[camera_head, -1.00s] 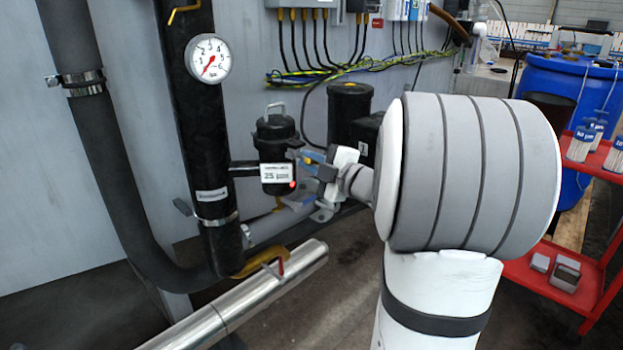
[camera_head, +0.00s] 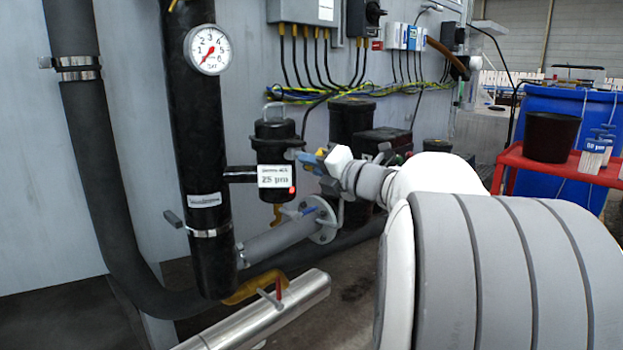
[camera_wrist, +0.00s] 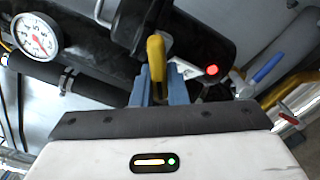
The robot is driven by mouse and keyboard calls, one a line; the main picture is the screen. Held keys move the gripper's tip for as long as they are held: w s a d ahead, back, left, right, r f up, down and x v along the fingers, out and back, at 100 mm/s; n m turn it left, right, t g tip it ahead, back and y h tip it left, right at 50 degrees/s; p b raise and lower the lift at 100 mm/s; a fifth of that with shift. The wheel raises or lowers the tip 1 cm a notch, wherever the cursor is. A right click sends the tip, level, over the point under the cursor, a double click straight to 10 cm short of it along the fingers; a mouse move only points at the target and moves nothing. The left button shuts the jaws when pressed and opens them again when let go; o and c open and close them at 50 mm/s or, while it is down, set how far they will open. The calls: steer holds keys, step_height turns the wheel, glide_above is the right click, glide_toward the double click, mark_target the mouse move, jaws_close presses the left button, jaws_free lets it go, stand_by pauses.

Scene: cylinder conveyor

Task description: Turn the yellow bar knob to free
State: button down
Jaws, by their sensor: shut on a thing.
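The yellow bar knob (camera_wrist: 156,62) stands upright in the wrist view, in front of a black housing. My gripper (camera_wrist: 161,82) has its two blue fingers on either side of the knob's lower part and is shut on it. In the head view my gripper (camera_head: 310,158) is at the right side of the black filter housing (camera_head: 275,150), which carries a white "25 µm" label. A small yellow patch shows by the fingers there, but I cannot tell whether it is the knob. The knob's base is hidden, and no free mark can be read.
A pressure gauge (camera_head: 208,50) sits on a thick black pipe left of the housing. A red light (camera_wrist: 212,70) and a blue-handled valve (camera_wrist: 268,68) are right of the knob in the wrist view. A silver pipe (camera_head: 262,318) runs below. A red cart (camera_head: 560,170) stands at right.

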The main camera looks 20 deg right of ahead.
steer(key=n, duration=0.4)
steer(key=shift+d+f+n+b, duration=0.15)
steer(key=shift+f+n+b, duration=0.15)
steer(key=shift+n, duration=0.1)
steer(key=n, duration=0.5)
steer(key=shift+w+d+f, duration=0.15)
steer(key=shift+d, duration=0.2)
steer(key=shift+n, duration=0.4)
steer(key=c, duration=1.4)
jaws_free()
steer(key=shift+c, duration=0.2)
steer(key=shift+s+d, duration=0.15)
steer(key=shift+s, duration=0.15)
steer(key=p+v, duration=0.2)
steer(key=v, duration=0.5)
